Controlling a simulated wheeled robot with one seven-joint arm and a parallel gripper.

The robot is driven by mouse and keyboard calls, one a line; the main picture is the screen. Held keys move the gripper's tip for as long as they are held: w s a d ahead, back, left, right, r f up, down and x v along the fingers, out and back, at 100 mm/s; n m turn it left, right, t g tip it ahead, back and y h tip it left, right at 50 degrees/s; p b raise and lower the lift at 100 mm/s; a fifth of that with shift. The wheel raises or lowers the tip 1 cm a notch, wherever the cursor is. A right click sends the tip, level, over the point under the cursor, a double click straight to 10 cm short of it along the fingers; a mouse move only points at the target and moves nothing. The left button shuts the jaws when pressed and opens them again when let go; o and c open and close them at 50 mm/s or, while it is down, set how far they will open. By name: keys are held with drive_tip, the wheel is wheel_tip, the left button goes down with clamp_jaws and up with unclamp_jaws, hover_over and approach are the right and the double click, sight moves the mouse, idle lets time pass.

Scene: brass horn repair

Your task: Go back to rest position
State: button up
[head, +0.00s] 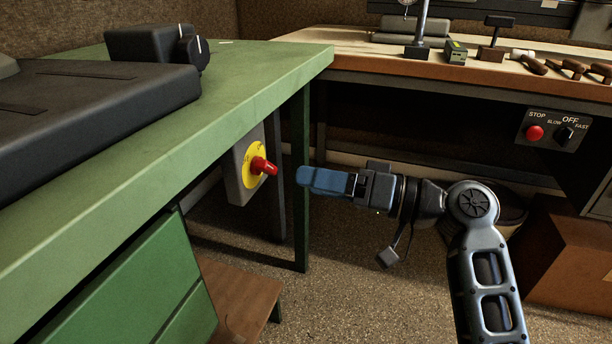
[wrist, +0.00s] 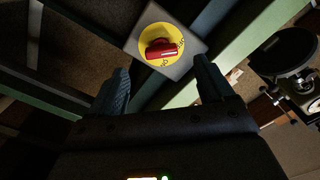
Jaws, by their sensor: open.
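My gripper (head: 306,178) is in the middle of the head view, at the end of my arm reaching in from the right. It points left toward a red switch knob (head: 264,166) on a yellow disc (head: 250,176), on a grey box fixed to the green bench. A gap shows between gripper and knob. In the wrist view the two fingers (wrist: 160,82) stand apart with nothing between them. The red knob (wrist: 162,50) and yellow disc (wrist: 148,38) lie beyond the fingertips there.
The green bench (head: 270,72) is at the left, its leg (head: 301,190) close behind my gripper. A wooden workbench (head: 345,40) with tools runs along the back. Its control panel (head: 552,130) has a red button. A brown box (head: 570,260) stands at the right. Speckled floor lies below my gripper.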

drive_tip(key=s+d+f+m+t+h, duration=0.2)
drive_tip(key=s+f+h, duration=0.15)
drive_tip(key=f, duration=0.25)
drive_tip(key=s+d+f+m+t+h, duration=0.2)
drive_tip(key=s+d+f+m, duration=0.15)
drive_tip(key=f, duration=0.35)
drive_tip(key=s+d+f+m+t+h, duration=0.1)
drive_tip(key=s+d+f+h, duration=0.1)
drive_tip(key=s+f+h, duration=0.3)
drive_tip(key=s+d+f+m+t+h, duration=0.1)
drive_tip(key=s+d+h, duration=0.15)
drive_tip(key=s, duration=0.35)
drive_tip(key=s+d+f+h, duration=0.1)
drive_tip(key=s+d, duration=0.2)
drive_tip(key=s, duration=0.4)
drive_tip(key=s+d+f+m+t+h, duration=0.1)
drive_tip(key=s+d+f+h, duration=0.15)
drive_tip(key=s, duration=0.35)
drive_tip(key=s+d+r+n+t, duration=0.2)
drive_tip(key=s+d+r+n, duration=0.1)
drive_tip(key=s+r, duration=0.85)
wheel_tip(320, 180, up, 26)
drive_tip(key=p, duration=2.6)
drive_tip(key=shift+s, duration=0.45)
